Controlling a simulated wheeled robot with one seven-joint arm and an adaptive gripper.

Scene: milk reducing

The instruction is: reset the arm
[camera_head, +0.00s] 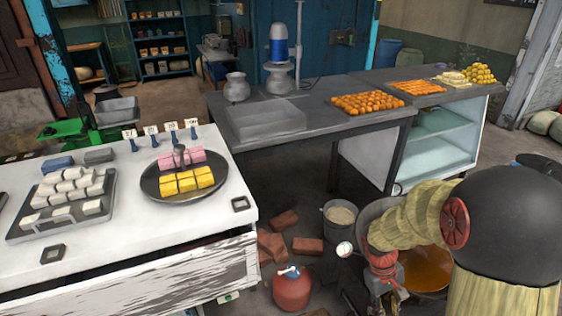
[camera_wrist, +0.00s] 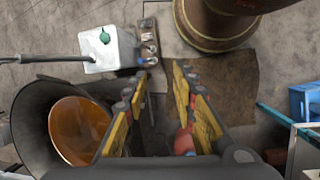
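My gripper (camera_wrist: 161,82) shows in the wrist view, with its yellow and black fingers spread apart and nothing held between them. It hangs over the floor beside a dark wok (camera_wrist: 36,112) of orange liquid. In the head view the wok's orange liquid (camera_head: 428,268) shows at the lower right, partly hidden by my arm. I cannot make out the fingers clearly in the head view.
A white counter (camera_head: 140,225) with a round pan (camera_head: 150,188) of yellow and pink blocks stands left. A grey table (camera_head: 345,128) stands behind. A red gas bottle (camera_head: 292,290), bricks (camera_head: 284,220) and a bucket (camera_head: 340,212) crowd the floor.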

